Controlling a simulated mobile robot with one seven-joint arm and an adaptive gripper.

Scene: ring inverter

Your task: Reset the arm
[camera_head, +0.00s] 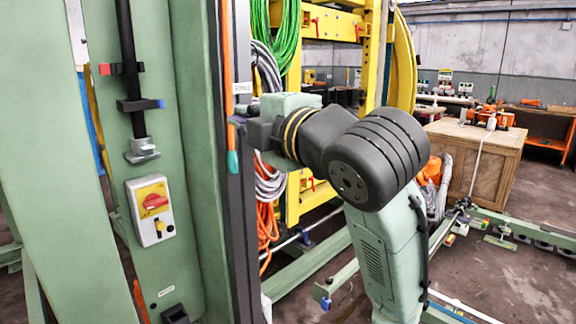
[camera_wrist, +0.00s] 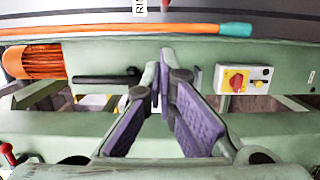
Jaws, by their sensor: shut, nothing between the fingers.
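My gripper (camera_wrist: 162,88) shows in the wrist view, with purple pads on both fingers. Its fingers meet toward the tips and hold nothing. It is in front of pale green machine beams, and I cannot tell how near the fingertips are to them. In the head view my arm (camera_head: 375,165), with a black ribbed joint and green links, fills the middle right. It is bent there, and my gripper cannot be made out in that view.
Green uprights (camera_head: 60,190) stand close on the left, with a red-knobbed switch box (camera_head: 152,210), also seen in the wrist view (camera_wrist: 244,79). A yellow frame (camera_head: 310,190) with cables stands behind my arm. A wooden crate (camera_head: 478,160) is at right. Some floor (camera_head: 520,280) is clear.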

